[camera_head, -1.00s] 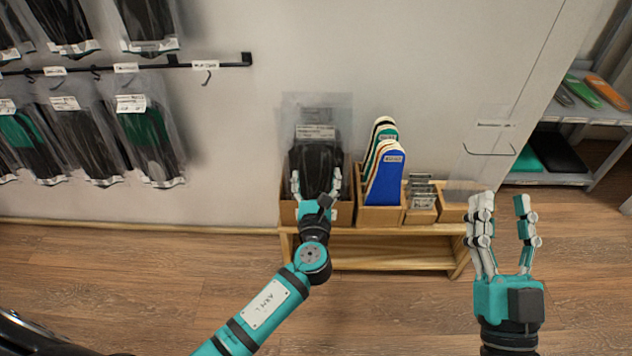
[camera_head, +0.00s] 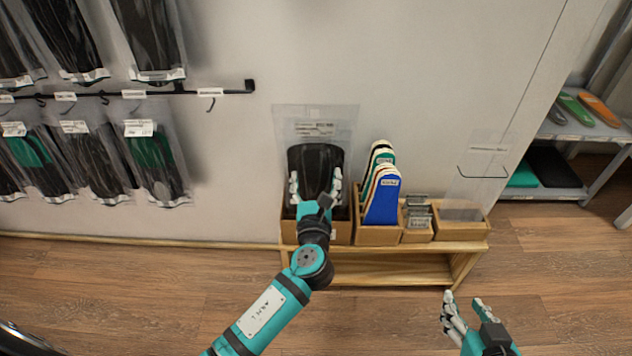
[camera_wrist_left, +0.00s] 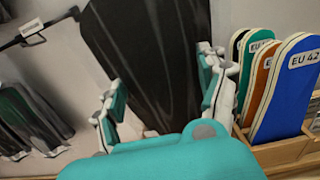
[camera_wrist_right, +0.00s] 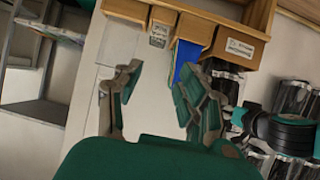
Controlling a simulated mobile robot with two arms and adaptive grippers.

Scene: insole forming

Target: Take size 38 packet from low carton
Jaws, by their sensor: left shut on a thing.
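A clear packet with black insoles (camera_head: 317,160) stands upright at the low brown carton (camera_head: 343,232) on the wooden bench. Its white label at the top is too small to read. My left gripper (camera_head: 316,188) is shut on this packet, with fingers at both sides of its lower part. In the left wrist view the black insoles (camera_wrist_left: 155,55) fill the space between the fingers. The gripper and arm hide the packet's lower end and much of the carton's inside. My right gripper (camera_head: 464,305) is open and empty, low in front of the bench.
Packets hang on a wall rail (camera_head: 130,93) at left. A grey shelf (camera_head: 545,190) stands at right.

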